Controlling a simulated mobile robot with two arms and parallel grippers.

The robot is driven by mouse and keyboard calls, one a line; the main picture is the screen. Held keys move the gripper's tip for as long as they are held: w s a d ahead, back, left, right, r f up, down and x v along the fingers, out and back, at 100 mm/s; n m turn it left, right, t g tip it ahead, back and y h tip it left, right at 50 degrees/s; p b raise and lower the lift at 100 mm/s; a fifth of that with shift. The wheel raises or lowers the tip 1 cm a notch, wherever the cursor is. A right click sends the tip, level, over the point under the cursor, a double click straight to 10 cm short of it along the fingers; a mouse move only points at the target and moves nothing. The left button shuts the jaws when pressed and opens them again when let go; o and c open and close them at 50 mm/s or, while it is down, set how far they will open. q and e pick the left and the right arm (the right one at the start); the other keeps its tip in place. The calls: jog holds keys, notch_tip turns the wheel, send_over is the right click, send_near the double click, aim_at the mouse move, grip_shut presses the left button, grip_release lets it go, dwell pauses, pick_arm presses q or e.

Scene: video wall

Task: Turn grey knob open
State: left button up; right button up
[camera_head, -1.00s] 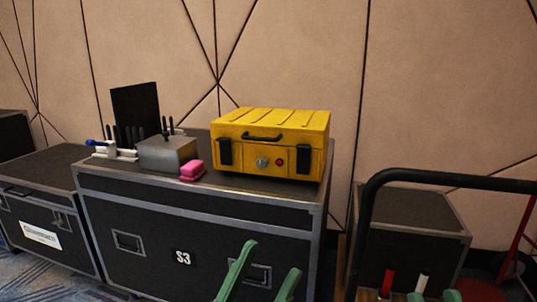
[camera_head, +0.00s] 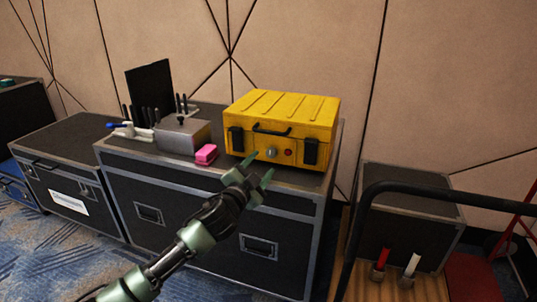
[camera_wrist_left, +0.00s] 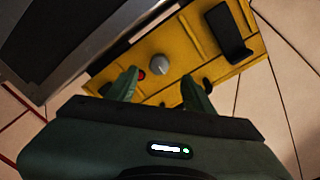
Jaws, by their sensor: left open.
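The grey knob (camera_head: 271,152) is on the front face of a yellow case (camera_head: 285,105), with a red button (camera_head: 288,153) to its right. In the left wrist view the grey knob (camera_wrist_left: 159,64) shows beyond the fingertips, roughly between them. My left gripper (camera_head: 259,170) is open and empty, just in front of and a little below the knob, apart from it as far as I can tell. Its two green fingers also show in the left wrist view (camera_wrist_left: 160,84). My right gripper is not in view.
The yellow case stands on a black flight case (camera_head: 190,205) with metal edges. A pink block (camera_head: 206,154), a grey box (camera_head: 182,135) and a white holder stand to its left. A black cart handle (camera_head: 440,190) rises at the right.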

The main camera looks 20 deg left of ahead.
aim_at(270, 154)
pick_arm(q)
jog(key=w, duration=0.4)
jog(key=w+b, duration=0.1)
jog(key=w, duration=0.1)
jog(key=shift+d, duration=0.35)
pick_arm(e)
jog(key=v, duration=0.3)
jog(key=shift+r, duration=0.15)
pick_arm(q)
grip_shut()
